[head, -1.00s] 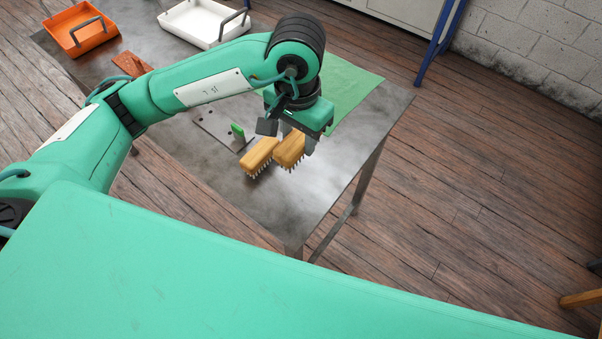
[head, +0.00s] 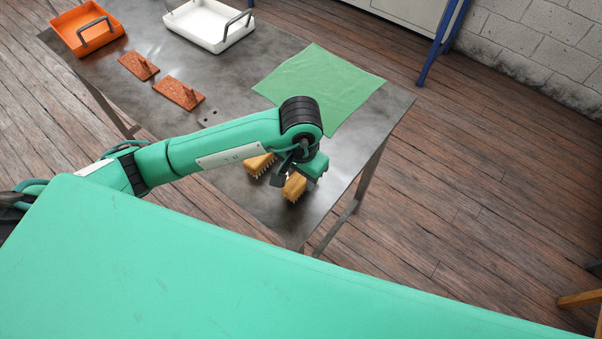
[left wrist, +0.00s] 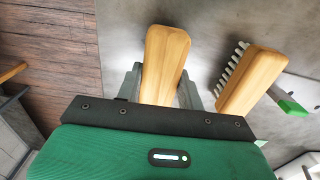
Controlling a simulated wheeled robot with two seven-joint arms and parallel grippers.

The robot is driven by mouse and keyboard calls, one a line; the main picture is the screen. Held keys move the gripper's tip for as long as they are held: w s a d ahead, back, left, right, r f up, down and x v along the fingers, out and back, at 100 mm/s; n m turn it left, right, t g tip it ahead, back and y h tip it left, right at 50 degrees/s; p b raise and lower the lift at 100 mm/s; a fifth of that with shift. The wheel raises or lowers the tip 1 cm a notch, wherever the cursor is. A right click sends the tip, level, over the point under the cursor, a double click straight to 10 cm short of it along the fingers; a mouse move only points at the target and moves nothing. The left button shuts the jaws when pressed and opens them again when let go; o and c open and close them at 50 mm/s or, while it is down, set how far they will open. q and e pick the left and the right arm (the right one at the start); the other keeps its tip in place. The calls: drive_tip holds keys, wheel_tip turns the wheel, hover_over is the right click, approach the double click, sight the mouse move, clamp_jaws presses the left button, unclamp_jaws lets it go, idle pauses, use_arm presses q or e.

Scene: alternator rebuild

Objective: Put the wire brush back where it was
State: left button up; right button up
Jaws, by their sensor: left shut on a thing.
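In the head view my left gripper (head: 296,178) is near the front right corner of the metal table, shut on a wooden-backed wire brush (head: 293,189). Pale bristles show below its wooden back. The left wrist view shows the held brush (left wrist: 165,58) between the two grey fingers. Whether its bristles touch the table I cannot tell. A second, similar brush (head: 258,166) lies on the table just left of the gripper, partly behind my arm. In the left wrist view this second brush (left wrist: 254,80) shows a row of bristles and is apart from the held one. My right gripper is not in view.
A green cloth (head: 318,85) lies behind the gripper on the metal table (head: 225,75). A green tab (left wrist: 293,106) is beside the second brush.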

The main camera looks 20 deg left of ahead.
use_arm(q)
drive_tip(key=shift+f, duration=0.3)
drive_tip(key=shift+f+b, duration=0.3)
drive_tip(key=shift+b, duration=0.05)
drive_tip(key=o, duration=0.9)
drive_tip(key=shift+r, duration=0.1)
